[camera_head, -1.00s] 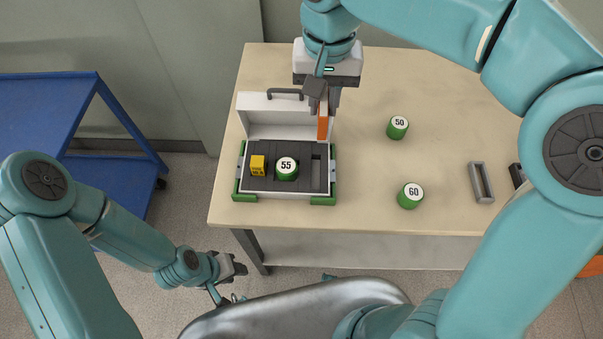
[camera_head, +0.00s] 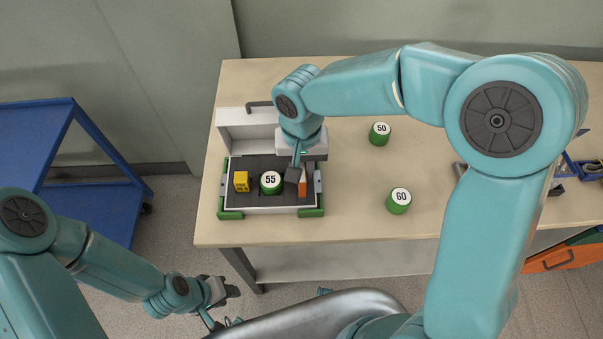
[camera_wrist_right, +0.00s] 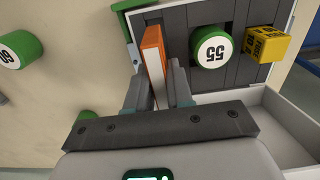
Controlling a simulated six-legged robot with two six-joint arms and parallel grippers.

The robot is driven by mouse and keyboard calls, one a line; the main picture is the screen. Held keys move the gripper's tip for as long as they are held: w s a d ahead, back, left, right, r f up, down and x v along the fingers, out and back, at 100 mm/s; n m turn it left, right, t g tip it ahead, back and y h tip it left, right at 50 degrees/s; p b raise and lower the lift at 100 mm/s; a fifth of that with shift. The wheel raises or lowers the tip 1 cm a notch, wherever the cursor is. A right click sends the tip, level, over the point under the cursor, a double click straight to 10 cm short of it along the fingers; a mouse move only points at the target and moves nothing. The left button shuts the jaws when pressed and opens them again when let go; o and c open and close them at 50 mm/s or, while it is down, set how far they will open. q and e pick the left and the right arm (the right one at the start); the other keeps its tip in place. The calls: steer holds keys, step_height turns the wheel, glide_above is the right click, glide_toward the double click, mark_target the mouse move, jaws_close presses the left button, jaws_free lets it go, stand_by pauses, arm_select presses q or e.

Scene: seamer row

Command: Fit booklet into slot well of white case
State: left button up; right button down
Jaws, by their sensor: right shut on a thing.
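The white case (camera_head: 240,137) stands open on the table, its lid raised at the back and a dark insert inside. My right gripper (camera_head: 297,180) is over the right end of the insert, shut on the orange and white booklet (camera_head: 303,187). The booklet also shows between the fingers (camera_wrist_right: 160,88) in the right wrist view (camera_wrist_right: 152,40), standing on edge at the slot well's end of the insert. The slot well is hidden, and I cannot tell whether the booklet's lower edge is inside it. My left gripper (camera_head: 224,292) hangs off the table's front; its opening is unclear.
A yellow block (camera_head: 241,181) and a green-sided cylinder marked 55 (camera_head: 270,182) sit in the insert. Cylinders marked 50 (camera_head: 380,133) and 60 (camera_head: 399,200) stand on the table at right. A blue cart (camera_head: 60,150) is at left.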

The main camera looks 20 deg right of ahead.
step_height(320, 180, down, 3)
steer(key=shift+r, duration=0.1)
steer(key=shift+w+f, duration=0.1)
steer(key=shift+f, duration=0.25)
